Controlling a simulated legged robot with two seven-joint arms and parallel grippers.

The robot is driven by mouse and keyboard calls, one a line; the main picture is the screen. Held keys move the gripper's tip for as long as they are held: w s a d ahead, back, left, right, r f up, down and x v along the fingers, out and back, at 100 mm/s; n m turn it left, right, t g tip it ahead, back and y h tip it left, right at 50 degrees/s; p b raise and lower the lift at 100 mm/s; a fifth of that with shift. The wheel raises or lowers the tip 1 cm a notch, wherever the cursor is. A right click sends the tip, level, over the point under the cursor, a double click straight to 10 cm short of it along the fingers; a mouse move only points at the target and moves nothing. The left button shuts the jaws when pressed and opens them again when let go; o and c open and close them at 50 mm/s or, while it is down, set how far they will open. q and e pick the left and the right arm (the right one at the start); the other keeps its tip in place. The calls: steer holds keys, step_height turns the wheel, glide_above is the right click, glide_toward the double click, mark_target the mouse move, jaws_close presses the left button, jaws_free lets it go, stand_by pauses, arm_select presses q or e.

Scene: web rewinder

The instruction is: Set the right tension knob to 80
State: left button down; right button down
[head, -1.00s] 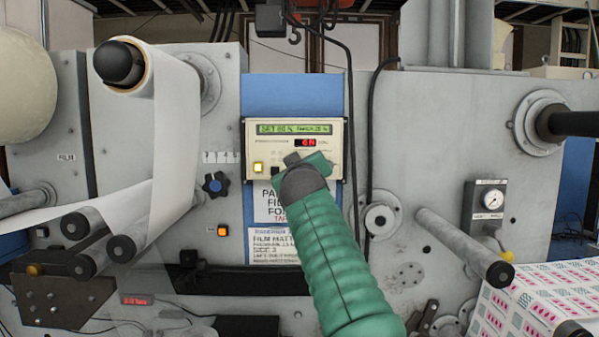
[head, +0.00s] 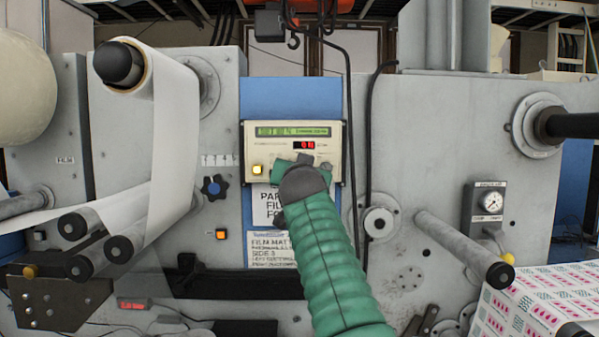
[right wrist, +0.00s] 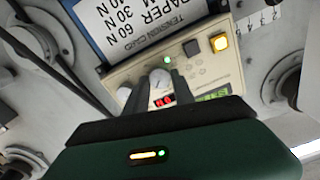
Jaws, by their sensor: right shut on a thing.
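The cream tension control panel (head: 249,143) is on the blue column, with a green text display (head: 292,131) and a small red readout (head: 304,145). The digits are too blurred to read surely. My right gripper (head: 303,160) is at the panel's lower right and hides the knob in the head view. In the right wrist view the pale round knob (right wrist: 160,77) sits between the two dark fingers of my right gripper (right wrist: 160,86), which is shut on it. The panel (right wrist: 125,73) appears upside down there. My left gripper is out of view.
A lit yellow button (head: 257,169) is on the panel's left. A paper card (head: 266,207) hangs below the panel. A black cable (head: 349,110) runs down beside the panel on the right.

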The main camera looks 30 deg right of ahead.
steer(key=shift+w+f+m, duration=0.15)
steer(key=shift+f+m, duration=0.15)
steer(key=shift+f, duration=0.1)
steer(key=c, duration=1.4)
jaws_free()
steer(key=o, duration=0.3)
steer(key=shift+r, duration=0.1)
steer(key=shift+o, duration=0.2)
steer(key=shift+r, duration=0.1)
